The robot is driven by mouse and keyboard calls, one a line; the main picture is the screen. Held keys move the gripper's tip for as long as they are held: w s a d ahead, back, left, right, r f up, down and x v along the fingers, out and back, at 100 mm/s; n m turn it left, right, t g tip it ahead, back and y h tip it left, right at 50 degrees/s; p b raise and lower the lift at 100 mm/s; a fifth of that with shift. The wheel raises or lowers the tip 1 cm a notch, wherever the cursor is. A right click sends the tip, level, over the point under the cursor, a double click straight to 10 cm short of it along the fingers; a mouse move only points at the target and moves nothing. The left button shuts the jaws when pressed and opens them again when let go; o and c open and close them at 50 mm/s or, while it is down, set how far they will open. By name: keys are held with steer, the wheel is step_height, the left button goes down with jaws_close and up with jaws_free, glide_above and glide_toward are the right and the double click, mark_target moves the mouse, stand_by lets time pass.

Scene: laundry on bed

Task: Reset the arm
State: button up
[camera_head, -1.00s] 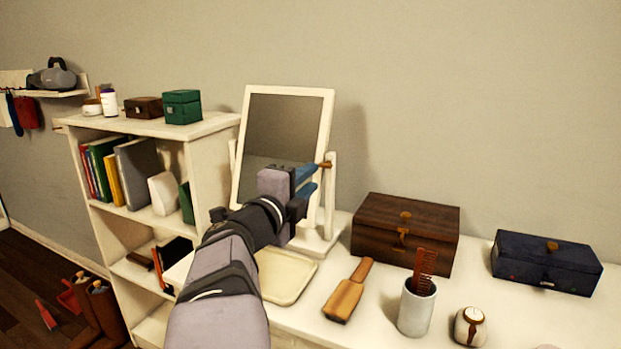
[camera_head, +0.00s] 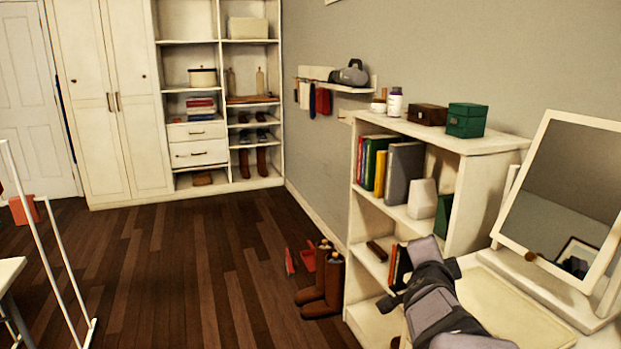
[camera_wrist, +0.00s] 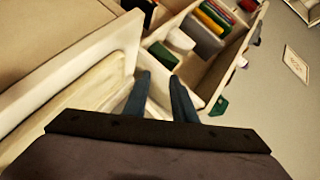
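My arm (camera_head: 435,300) shows at the lower right of the head view, in front of the white bookshelf and left of the standing mirror (camera_head: 570,190). Its fingertips cannot be made out there. In the wrist view my gripper (camera_wrist: 160,76) has two blue fingers with a gap between them and nothing held. Beyond them the bookshelf with books (camera_wrist: 212,18) and a green item (camera_wrist: 218,106) shows.
The white bookshelf (camera_head: 478,150) carries books, boxes and bottles. A cream tray (camera_head: 510,310) lies on the dresser beside my arm. Brown boots (camera_head: 325,285) stand on the floor by the shelf. The wooden floor (camera_head: 190,260) at left is largely clear.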

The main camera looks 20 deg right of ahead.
steer(key=a+f+n+g+y, duration=0.1)
steer(key=a+f+n+y, duration=0.45)
steer(key=a+f, duration=0.45)
steer(key=a+f+n+g+y, duration=0.2)
steer(key=a+f+n+y, duration=0.2)
steer(key=a+f+n, duration=0.65)
steer(key=s+a+f+n+g, duration=0.35)
steer(key=s+a, duration=0.25)
steer(key=s, duration=0.3)
steer(key=s+a+f+n+g, duration=0.2)
steer(key=s+a+f+g, duration=0.25)
steer(key=s, duration=0.35)
step_height(320, 180, up, 26)
steer(key=p, duration=2.4)
steer(key=shift+w+a+t+y+p, duration=0.25)
steer(key=shift+a+t+y+p, duration=0.05)
steer(key=shift+t+y+p, duration=0.1)
